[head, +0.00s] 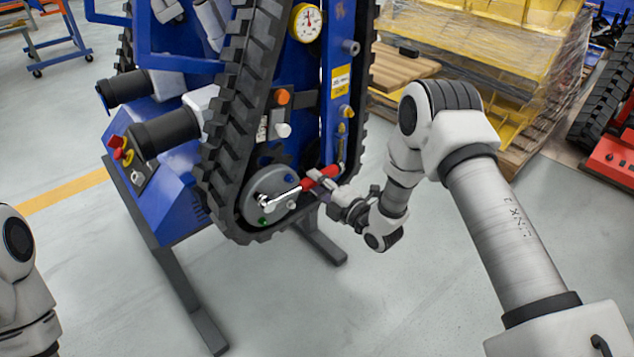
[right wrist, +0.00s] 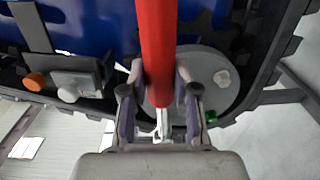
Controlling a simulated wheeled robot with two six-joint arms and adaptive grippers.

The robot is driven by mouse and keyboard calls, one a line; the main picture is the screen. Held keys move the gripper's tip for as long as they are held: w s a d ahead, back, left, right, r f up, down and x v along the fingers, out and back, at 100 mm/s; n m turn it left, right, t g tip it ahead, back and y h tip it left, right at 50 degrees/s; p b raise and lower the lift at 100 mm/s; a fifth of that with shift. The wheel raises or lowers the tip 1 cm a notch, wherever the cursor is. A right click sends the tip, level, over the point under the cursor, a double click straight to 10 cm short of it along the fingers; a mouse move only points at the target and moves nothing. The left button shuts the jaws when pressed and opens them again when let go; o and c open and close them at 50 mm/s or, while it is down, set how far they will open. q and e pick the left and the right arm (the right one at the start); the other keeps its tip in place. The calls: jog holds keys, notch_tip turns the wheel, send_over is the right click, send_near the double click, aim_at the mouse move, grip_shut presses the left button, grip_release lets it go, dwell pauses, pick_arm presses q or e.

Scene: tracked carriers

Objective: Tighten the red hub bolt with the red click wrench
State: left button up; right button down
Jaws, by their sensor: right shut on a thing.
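The red click wrench (head: 326,173) has a red handle and a bright metal head end, which reaches down left onto the grey hub (head: 275,183). My right gripper (head: 318,182) is shut on the red handle; in the right wrist view the gripper (right wrist: 159,108) has a finger on each side of the handle (right wrist: 157,50). The wrench head is over the hub's left part, and I cannot clearly see the red bolt there. A green bolt (head: 262,221) and a pale bolt (head: 292,205) show on the hub (right wrist: 190,65). My left gripper is out of view.
The hub sits inside the black track (head: 222,160) of a blue carrier (head: 180,215) on dark stand legs (head: 185,290). An orange knob (head: 283,97) and a pale knob (head: 282,130) stick out above the hub. A wrapped pallet (head: 480,60) stands behind my right arm. Front floor is clear.

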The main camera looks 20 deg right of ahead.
jog(key=shift+f+m, duration=0.3)
jog(key=shift+f, duration=0.15)
jog(key=shift+a+f+m+b, duration=0.1)
jog(key=shift+f+m+b, duration=0.5)
jog(key=shift+f, duration=0.05)
jog(key=shift+a+f+m+b, duration=0.2)
jog(key=shift+f+m+b, duration=0.3)
jog(key=shift+f+m, duration=0.15)
jog(key=shift+s, duration=0.1)
jog(key=shift+a+f+m+b, duration=0.2)
jog(key=shift+f+m+b, duration=0.25)
jog(key=shift+f+m, duration=0.15)
jog(key=shift+f, duration=0.1)
